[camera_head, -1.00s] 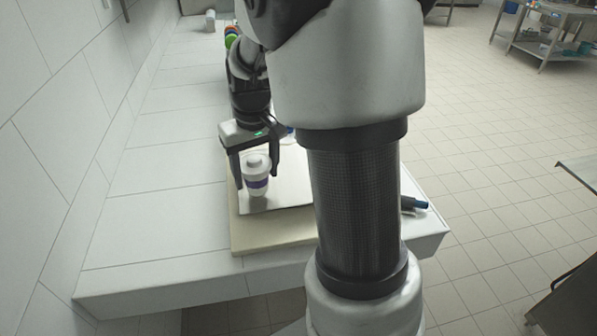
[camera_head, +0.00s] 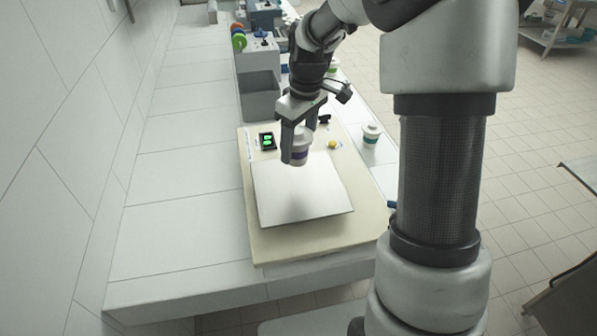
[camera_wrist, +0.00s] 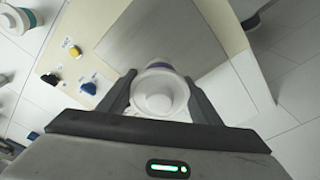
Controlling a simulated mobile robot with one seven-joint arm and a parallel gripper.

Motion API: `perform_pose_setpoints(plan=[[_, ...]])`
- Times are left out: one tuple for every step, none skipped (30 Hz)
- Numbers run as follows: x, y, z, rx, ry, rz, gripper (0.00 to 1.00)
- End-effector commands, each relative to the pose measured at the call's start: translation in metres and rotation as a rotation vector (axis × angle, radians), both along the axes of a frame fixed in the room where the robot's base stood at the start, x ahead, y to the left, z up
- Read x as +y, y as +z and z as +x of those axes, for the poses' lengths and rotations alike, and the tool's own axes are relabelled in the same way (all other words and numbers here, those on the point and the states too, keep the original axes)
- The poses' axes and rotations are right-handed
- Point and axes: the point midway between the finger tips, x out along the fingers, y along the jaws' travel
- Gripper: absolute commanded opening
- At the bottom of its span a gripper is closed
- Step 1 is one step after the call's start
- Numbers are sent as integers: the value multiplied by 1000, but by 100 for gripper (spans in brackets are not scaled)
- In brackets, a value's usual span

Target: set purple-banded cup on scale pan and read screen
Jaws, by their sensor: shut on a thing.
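The white-lidded cup with a purple band (camera_head: 298,152) is between the two fingers of my gripper (camera_head: 298,140). The cup is upright at the far edge of the square scale pan (camera_head: 300,200); I cannot tell whether its base touches anything. In the wrist view my gripper (camera_wrist: 160,100) has a finger on each side of the cup's pale lid (camera_wrist: 160,95), and the pan (camera_wrist: 165,35) shows beyond it. The rest of the pan is bare. The small black screen (camera_head: 267,141) left of the cup shows green marks too small to read.
The cream scale board (camera_head: 270,245) has a yellow knob (camera_head: 334,144) right of the cup. A green-banded cup (camera_head: 371,135) stands on the right. A grey bin (camera_head: 260,98) and coloured discs (camera_head: 238,38) are behind. The left counter (camera_head: 185,195) is clear.

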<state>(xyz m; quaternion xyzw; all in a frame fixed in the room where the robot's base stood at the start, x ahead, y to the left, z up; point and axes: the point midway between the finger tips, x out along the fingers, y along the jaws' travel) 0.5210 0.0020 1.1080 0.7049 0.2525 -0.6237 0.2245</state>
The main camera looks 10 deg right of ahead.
Motion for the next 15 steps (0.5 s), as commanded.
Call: perform_pose_setpoints(plan=[[0, -13, -2, 7, 2, 1, 33], [0, -19, -1, 6, 0, 1, 33], [0, -26, -1, 6, 0, 1, 33], [0, -31, -1, 5, 0, 0, 33], [0, -35, -1, 4, 0, 0, 33], [0, -40, -1, 3, -1, 0, 33], [0, -42, -1, 3, -1, 0, 33], [0, -44, -1, 3, -1, 0, 33], [0, -47, -1, 1, -1, 0, 33], [0, -49, 0, 1, -1, 0, 33], [0, -51, -1, 2, -2, 0, 33], [0, -55, -1, 3, -2, 0, 33], [0, -59, -1, 4, -2, 1, 33], [0, -63, -1, 3, -2, 0, 33], [0, -70, -1, 4, -3, 1, 33]])
